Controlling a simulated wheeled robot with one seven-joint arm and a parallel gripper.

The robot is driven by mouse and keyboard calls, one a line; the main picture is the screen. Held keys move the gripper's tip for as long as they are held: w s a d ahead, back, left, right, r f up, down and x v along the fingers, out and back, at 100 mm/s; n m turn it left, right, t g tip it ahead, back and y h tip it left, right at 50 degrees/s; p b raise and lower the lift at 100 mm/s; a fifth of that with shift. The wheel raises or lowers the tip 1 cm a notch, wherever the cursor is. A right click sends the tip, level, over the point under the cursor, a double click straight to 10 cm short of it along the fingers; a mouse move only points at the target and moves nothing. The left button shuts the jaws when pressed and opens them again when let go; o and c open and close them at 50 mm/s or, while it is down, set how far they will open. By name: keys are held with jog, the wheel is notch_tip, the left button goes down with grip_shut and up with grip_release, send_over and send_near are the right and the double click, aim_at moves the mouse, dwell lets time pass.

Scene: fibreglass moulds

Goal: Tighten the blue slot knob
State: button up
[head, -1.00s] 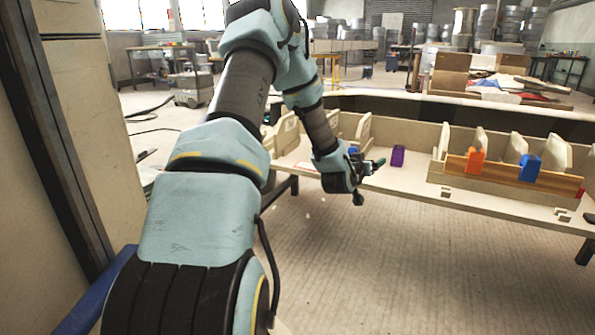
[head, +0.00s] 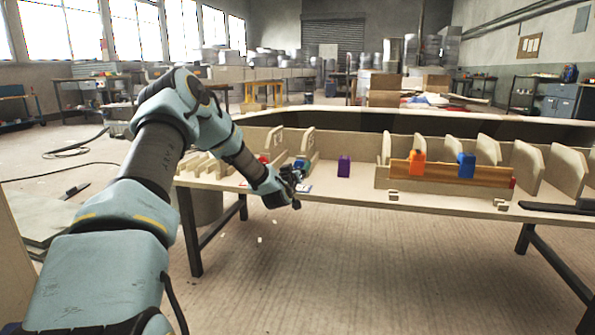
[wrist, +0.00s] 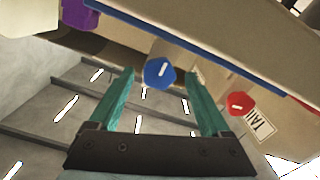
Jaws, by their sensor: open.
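The blue slot knob (wrist: 160,72) shows in the wrist view as a blue faceted head with a short white slot mark, on the edge of a pale panel. My gripper (wrist: 160,78) is open, its two teal fingers apart on either side of the knob in the picture. Whether the fingers are level with the knob in depth, I cannot tell. In the head view my gripper (head: 293,184) is at the table's front edge, left of the purple block, and hides part of what is behind it.
A red knob (wrist: 241,102) with a white mark sits right of the blue one. In the head view, a purple block (head: 344,166) stands on the table.

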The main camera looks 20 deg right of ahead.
jog(key=shift+w+d, duration=0.3)
jog(key=shift+w, duration=0.1)
grip_shut()
dwell(0.5)
